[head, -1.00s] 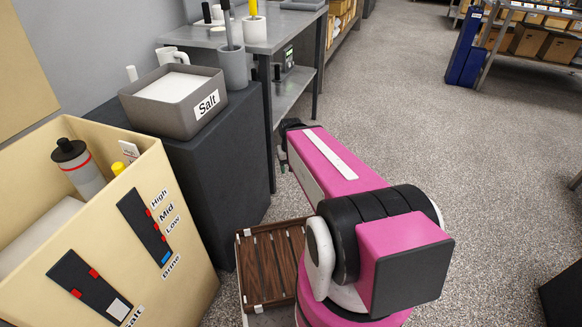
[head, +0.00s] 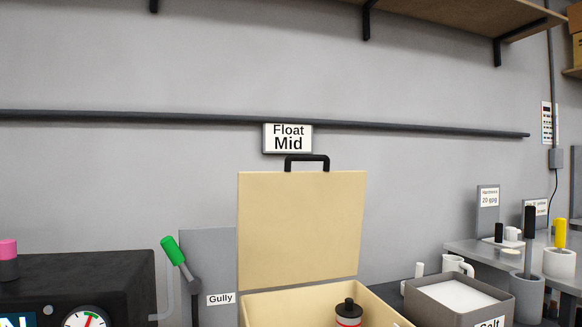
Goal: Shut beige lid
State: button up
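The beige lid (head: 302,228) stands open and upright at the back of the beige box (head: 376,300), against the grey wall. A black handle (head: 307,160) sits on the lid's top edge. A black-capped bottle (head: 348,311) stands inside the box, its lower part cut off by the picture's edge. My gripper is not in this view.
A "Float Mid" sign (head: 288,138) is on the wall above the lid. A grey salt bin (head: 460,299) stands to the right of the box. To the left are a green-handled lever (head: 173,251) and a dark unit with a gauge (head: 75,280). A wall shelf (head: 440,22) is overhead.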

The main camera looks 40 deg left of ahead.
aim_at(295, 227)
jog(key=k+u, duration=0.1)
jog(key=u, duration=0.3)
jog(key=k+u, duration=0.1)
jog(key=u, duration=0.25)
jog(key=j+u, duration=0.1)
jog(key=u, duration=0.3)
jog(key=l+u, duration=0.65)
jog(key=u, duration=0.15)
jog(key=l+u, duration=0.45)
jog(key=k+l, duration=0.1)
jog(key=l+z, duration=0.05)
jog(key=l, duration=0.05)
